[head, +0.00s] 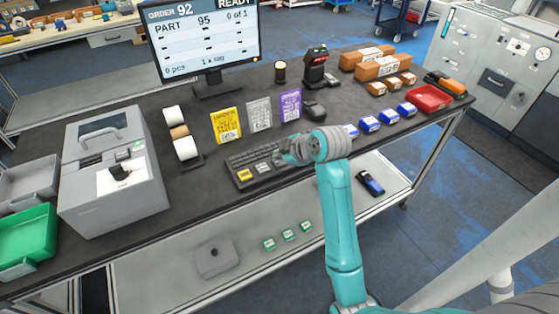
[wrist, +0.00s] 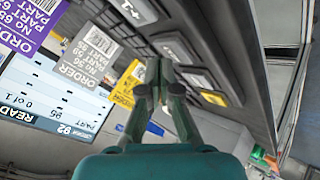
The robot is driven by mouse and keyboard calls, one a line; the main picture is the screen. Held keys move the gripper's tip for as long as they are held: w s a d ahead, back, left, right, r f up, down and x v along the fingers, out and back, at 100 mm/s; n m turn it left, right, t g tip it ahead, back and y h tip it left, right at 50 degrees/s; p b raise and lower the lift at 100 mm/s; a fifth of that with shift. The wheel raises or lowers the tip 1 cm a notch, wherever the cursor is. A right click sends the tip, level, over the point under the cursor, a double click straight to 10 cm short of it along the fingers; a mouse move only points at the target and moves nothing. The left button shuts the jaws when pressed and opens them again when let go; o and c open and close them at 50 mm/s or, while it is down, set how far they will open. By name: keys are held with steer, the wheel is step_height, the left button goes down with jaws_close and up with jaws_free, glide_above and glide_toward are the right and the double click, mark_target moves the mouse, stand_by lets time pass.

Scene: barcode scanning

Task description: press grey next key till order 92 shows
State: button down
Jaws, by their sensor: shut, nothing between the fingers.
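The monitor (head: 205,40) at the back left reads ORDER 92, PART 95, 0 of 1, READY. It also shows, turned, in the wrist view (wrist: 50,95). The dark keyboard (head: 240,160) lies on the bench in front of it. In the wrist view the keyboard (wrist: 235,55) has a yellow key (wrist: 213,98), a pale grey key (wrist: 197,79) beside it, and a +1 key (wrist: 137,10). My gripper (head: 281,157) is shut and empty over the keyboard's right part. Its fingertips (wrist: 159,66) hide part of another grey key; I cannot tell whether they touch it.
Yellow (head: 226,125), grey (head: 259,115) and purple (head: 290,105) order cards stand behind the keyboard. A dark scanner (head: 316,68) stands further back. Blue items (head: 370,124) and a red tray (head: 430,98) are to the right. A grey machine (head: 110,170) fills the left.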

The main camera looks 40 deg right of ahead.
mark_target(281, 162)
steer(key=shift+r, duration=0.35)
steer(key=shift+r, duration=0.15)
steer(key=shift+r, duration=2.35)
steer(key=shift+f, duration=0.1)
